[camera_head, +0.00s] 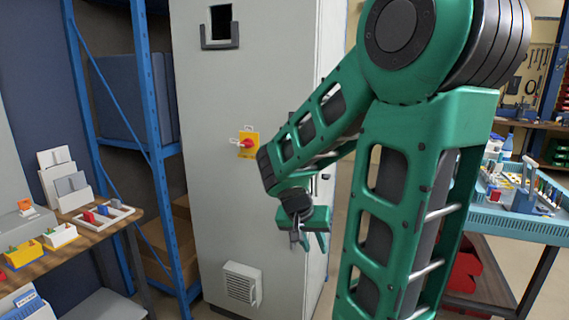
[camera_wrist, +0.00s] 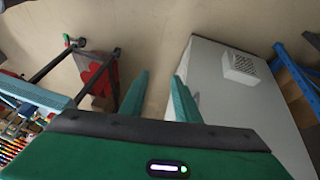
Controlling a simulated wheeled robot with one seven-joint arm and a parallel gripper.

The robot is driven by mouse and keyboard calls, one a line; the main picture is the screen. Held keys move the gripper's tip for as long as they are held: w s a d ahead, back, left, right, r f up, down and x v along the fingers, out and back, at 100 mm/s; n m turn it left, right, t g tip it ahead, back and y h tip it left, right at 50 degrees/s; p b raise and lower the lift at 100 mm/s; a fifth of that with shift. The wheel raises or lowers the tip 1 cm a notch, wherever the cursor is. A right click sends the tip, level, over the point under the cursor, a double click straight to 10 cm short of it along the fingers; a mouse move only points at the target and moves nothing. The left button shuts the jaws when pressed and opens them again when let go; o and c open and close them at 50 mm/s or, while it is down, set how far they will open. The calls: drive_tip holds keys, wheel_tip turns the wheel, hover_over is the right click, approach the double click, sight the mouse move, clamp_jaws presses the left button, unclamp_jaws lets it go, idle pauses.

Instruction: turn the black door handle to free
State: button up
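The tall grey cabinet (camera_head: 210,190) stands in the middle of the head view. No black door handle shows clearly; my arm covers the right part of the cabinet front. A small dark part (camera_head: 326,177) shows past my forearm near the cabinet's right edge, but I cannot tell whether it is the handle. My gripper (camera_head: 308,241) hangs low in front of the cabinet, below that part. In the wrist view its two green fingers (camera_wrist: 158,98) are apart with nothing between them, and the cabinet (camera_wrist: 212,85) lies to their right. No handle shows there.
The cabinet front bears a red switch on a yellow plate (camera_head: 248,144), a dark panel (camera_head: 220,28) and a vent (camera_head: 242,284). A blue shelf frame (camera_head: 150,130) and a wooden bench (camera_head: 85,228) stand left. A blue-topped cart (camera_head: 530,226) stands right. Floor is open beside the cabinet.

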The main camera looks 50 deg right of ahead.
drive_tip(key=w+d+r+m+t+h, duration=0.2)
drive_tip(key=w+d+r+h, duration=0.3)
drive_tip(key=w+d+h, duration=0.45)
drive_tip(key=w+a+r+n+t+h, duration=0.15)
drive_tip(key=w+a+r+t, duration=0.25)
drive_tip(key=w+r, duration=0.65)
drive_tip(key=w+x, duration=0.1)
drive_tip(key=x, duration=1)
drive_tip(key=shift+f, duration=0.35)
drive_tip(key=shift+w+a+m, duration=0.1)
drive_tip(key=shift+m, duration=0.15)
drive_tip(key=shift+t, duration=0.3)
clamp_jaws()
